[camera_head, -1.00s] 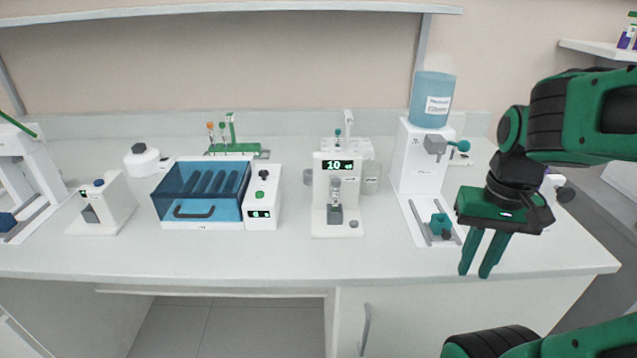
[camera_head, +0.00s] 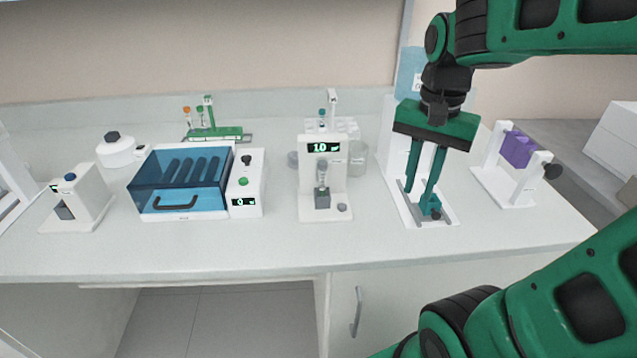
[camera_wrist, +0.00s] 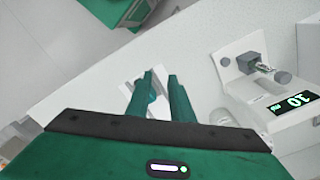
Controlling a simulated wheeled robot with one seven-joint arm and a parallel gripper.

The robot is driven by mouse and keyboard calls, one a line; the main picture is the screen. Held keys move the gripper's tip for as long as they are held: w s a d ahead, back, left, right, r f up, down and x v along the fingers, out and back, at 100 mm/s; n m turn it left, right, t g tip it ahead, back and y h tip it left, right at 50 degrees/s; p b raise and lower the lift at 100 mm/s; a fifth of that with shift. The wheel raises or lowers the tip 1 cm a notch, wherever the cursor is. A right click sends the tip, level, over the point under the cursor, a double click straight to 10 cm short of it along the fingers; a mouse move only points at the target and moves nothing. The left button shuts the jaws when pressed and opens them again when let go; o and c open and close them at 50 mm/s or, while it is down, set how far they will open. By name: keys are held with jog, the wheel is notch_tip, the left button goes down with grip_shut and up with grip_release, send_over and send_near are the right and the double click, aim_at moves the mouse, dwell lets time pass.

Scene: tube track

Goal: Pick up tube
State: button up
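Small tubes with orange (camera_head: 187,112) and green (camera_head: 200,113) caps stand in a green rack (camera_head: 222,134) at the back left of the bench. A teal-capped tube (camera_head: 322,115) shows behind the white device with the "10" display; its lower part is hidden. My gripper (camera_head: 420,200) points down in front of the white dispenser at the right, its fingers apart and empty.
The display device (camera_head: 322,185) stands left of my gripper. A blue-lidded box (camera_head: 180,182) is further left. A white stand with a purple block (camera_head: 518,149) is at the right. The bench front strip (camera_head: 270,247) is clear.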

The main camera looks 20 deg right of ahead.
jog(key=w+a+r+m, duration=0.4)
jog(key=w+a+r, duration=0.1)
jog(key=w+a, duration=0.25)
notch_tip(320, 180, up, 4)
jog(key=m, duration=0.4)
send_over(322, 162)
jog(key=shift+s+a+f, duration=0.1)
jog(key=shift+s+f, duration=0.1)
jog(key=shift+s, duration=0.05)
jog(key=shift+a+f, duration=0.15)
jog(key=shift+f, duration=0.05)
notch_tip(322, 162, down, 4)
jog(key=shift+w+f, duration=0.1)
jog(key=shift+f, duration=0.15)
jog(key=shift+d+f, duration=0.15)
jog(key=shift+f, duration=1.3)
jog(key=shift+d+f, duration=0.1)
jog(key=shift+f, duration=1.3)
grip_shut()
jog(key=shift+w+r, duration=0.1)
jog(key=shift+r, duration=0.05)
